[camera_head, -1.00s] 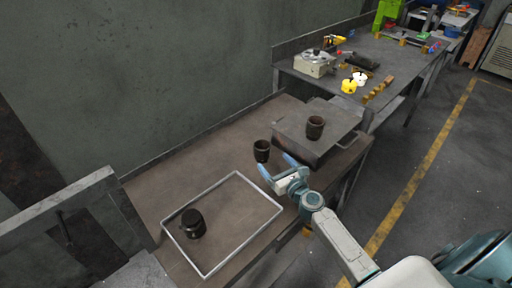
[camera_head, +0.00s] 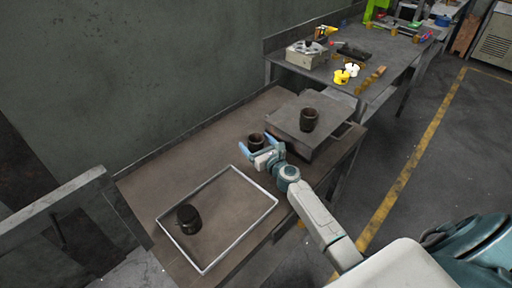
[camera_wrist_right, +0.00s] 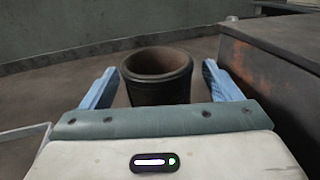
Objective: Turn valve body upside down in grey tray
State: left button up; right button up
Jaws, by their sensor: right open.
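A dark valve body (camera_head: 256,141) stands upright on the bench beside the metal block, its open rim up. In the right wrist view the same valve body (camera_wrist_right: 158,78) sits between the two blue fingers. My right gripper (camera_head: 260,154) is open, its fingers on either side of the valve body, with gaps visible. A second dark valve body (camera_head: 188,218) is inside the grey tray (camera_head: 242,228), with a closed-looking top. A third valve body (camera_head: 309,120) stands on top of the metal block. My left gripper is not in view.
The metal block (camera_head: 322,145) stands close to the right of the valve body at my gripper. The tray's right part is empty. A second bench (camera_head: 368,68) with a grey box (camera_head: 306,53) and yellow parts (camera_head: 341,77) is farther back.

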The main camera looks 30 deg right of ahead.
jog(key=shift+c, duration=0.4)
jog(key=c, duration=1.2)
